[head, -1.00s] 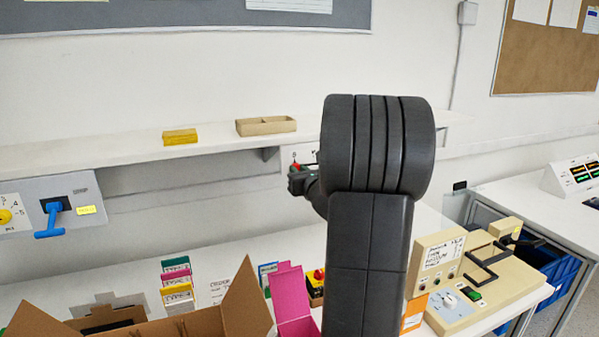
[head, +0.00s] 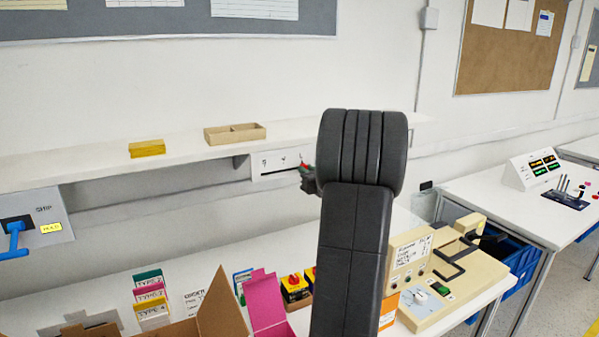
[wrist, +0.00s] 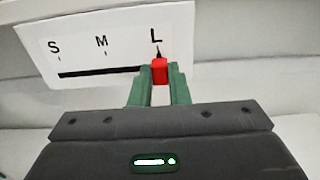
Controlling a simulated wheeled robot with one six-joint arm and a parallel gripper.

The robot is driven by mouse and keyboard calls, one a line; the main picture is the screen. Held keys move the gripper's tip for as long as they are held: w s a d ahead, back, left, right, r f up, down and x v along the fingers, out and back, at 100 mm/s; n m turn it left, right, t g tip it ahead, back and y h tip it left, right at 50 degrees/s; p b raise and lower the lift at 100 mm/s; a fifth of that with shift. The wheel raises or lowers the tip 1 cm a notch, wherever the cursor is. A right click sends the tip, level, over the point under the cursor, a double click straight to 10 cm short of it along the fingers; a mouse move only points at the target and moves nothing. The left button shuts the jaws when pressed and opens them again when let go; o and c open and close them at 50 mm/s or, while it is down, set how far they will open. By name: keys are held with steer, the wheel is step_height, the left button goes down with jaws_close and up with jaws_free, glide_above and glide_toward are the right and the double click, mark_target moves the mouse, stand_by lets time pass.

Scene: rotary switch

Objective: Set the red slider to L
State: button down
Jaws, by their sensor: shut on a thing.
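The red slider (wrist: 159,71) is at the right end of its dark slot, under the letter L, in the wrist view. My gripper (wrist: 160,80) is shut on it, with a green finger on each side. The white scale panel (wrist: 88,43) carries the marks S, M and L from left to right. In the head view the panel (head: 268,164) hangs below the wall shelf. There my gripper (head: 307,177) is at the panel's right end, partly hidden by my arm, and a bit of the red slider (head: 304,166) shows.
The wall shelf (head: 90,160) holds a yellow block (head: 147,148) and a wooden tray (head: 235,133). Below are a cardboard box (head: 222,305), a pink box (head: 266,305) and a beige machine (head: 455,270). A blue lever (head: 14,240) is at the far left.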

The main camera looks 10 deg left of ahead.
steer(key=shift+w+d+r, duration=0.1)
steer(key=shift+r, duration=0.05)
steer(key=c, duration=1.4)
jaws_free()
steer(key=shift+d, duration=0.1)
steer(key=shift+o, duration=0.2)
steer(key=b+v, duration=0.2)
steer(key=v, duration=1.1)
steer(key=shift+s+d+b, duration=0.25)
steer(key=shift+s+b, duration=0.05)
steer(key=shift+b, duration=0.05)
steer(key=a+p+x, duration=0.1)
steer(key=p+x, duration=0.1)
steer(key=x, duration=1.2)
steer(key=shift+s, duration=0.35)
